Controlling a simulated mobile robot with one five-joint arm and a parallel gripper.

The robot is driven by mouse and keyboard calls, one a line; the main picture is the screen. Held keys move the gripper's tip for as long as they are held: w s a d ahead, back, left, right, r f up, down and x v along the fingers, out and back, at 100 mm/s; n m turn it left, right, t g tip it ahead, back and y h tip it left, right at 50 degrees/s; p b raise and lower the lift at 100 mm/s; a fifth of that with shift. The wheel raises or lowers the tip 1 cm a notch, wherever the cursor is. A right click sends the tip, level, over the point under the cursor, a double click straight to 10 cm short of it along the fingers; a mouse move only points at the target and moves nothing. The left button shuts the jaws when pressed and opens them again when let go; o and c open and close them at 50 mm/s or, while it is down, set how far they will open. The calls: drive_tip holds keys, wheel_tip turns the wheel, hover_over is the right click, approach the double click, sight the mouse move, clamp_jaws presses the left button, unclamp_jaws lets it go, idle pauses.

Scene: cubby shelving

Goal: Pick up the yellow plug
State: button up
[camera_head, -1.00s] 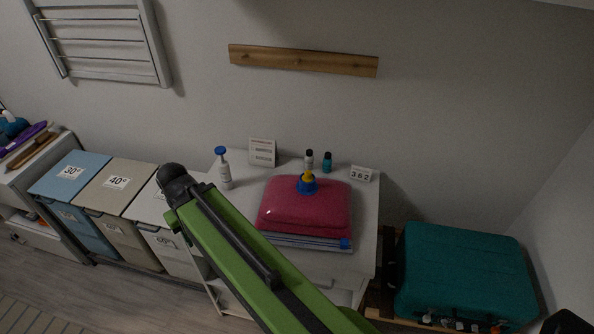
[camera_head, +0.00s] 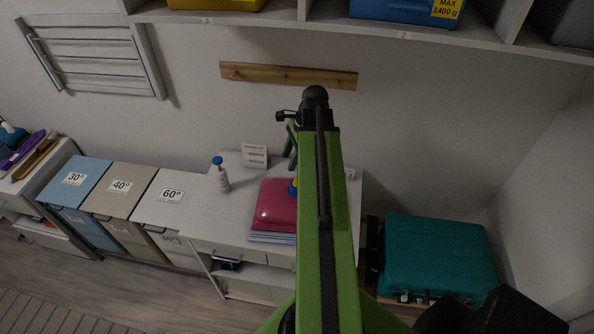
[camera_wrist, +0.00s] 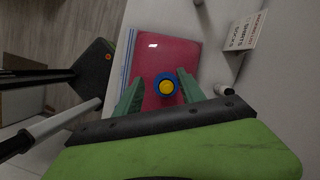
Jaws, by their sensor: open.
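The yellow plug (camera_wrist: 166,87) sits in the middle of a round blue base on top of a pink cushion. In the wrist view it lies between the two green fingers of my gripper (camera_wrist: 160,76), which are open and hold nothing. I cannot tell how far above the plug the fingers are.
A blue-capped bottle (camera_head: 221,175) and a small sign (camera_head: 255,155) stand on the white cabinet (camera_head: 215,228). A teal suitcase (camera_head: 437,255) is at the right. Labelled bins (camera_head: 158,205) stand at the left. A shelf (camera_head: 390,36) with boxes hangs above.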

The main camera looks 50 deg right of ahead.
drive_tip(key=s+d+r+m+t+p, duration=0.1)
drive_tip(key=s+d+r+m+p, duration=0.1)
drive_tip(key=s+d+r+m, duration=0.5)
drive_tip(key=shift+n, duration=0.7)
drive_tip(key=b+x, duration=0.4)
drive_tip(key=x, duration=0.1)
drive_tip(key=b+x, duration=0.3)
drive_tip(key=x, duration=0.2)
drive_tip(key=d+b+x, duration=0.1)
drive_tip(key=b+x, duration=0.3)
drive_tip(key=x, duration=0.1)
drive_tip(key=shift+w+f+b, duration=0.1)
drive_tip(key=shift+w+b, duration=0.05)
drive_tip(key=shift+b, duration=0.15)
drive_tip(key=b+x, duration=0.5)
drive_tip(key=shift+d+f, duration=0.15)
clamp_jaws()
